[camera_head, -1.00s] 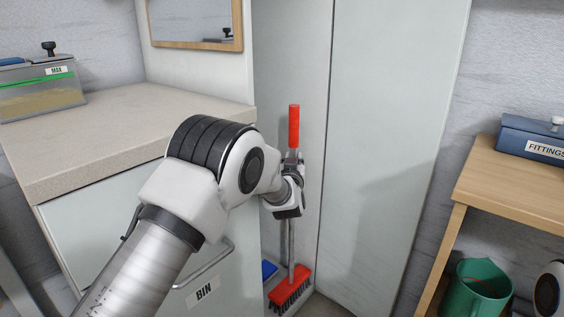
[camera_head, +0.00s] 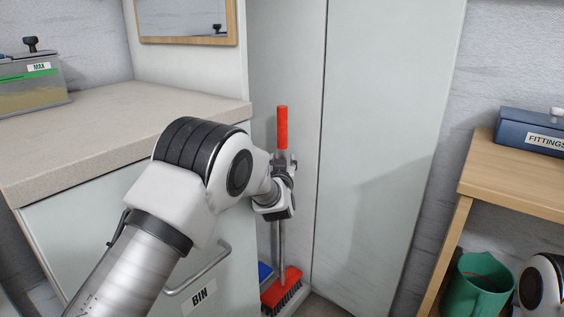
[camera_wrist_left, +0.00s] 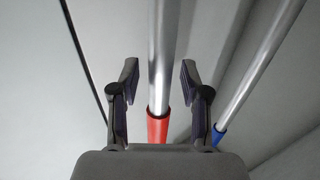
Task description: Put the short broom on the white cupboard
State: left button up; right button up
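A broom with a red grip (camera_head: 282,128), a metal pole and a red brush head (camera_head: 284,291) stands nearly upright in the corner, its head on the floor. My left gripper (camera_head: 284,160) is at the pole just below the red grip. In the left wrist view my left gripper (camera_wrist_left: 158,80) is open, with its fingers either side of the pole (camera_wrist_left: 162,50) and gaps showing. A white cupboard (camera_head: 130,240) with a beige worktop stands at left. A tall white panel (camera_head: 385,130) stands behind the broom. My right gripper is not visible.
A second pole with a blue end (camera_wrist_left: 217,136) leans beside the broom. A blue item (camera_head: 265,272) lies low beside the brush head. A clear tub (camera_head: 35,85) stands on the otherwise bare worktop. A wooden shelf unit (camera_head: 510,175) and green bucket (camera_head: 478,287) are at right.

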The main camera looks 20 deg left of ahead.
pick_arm(q)
jog(key=p+v, duration=0.2)
jog(key=v, duration=1)
jog(key=shift+s, duration=0.1)
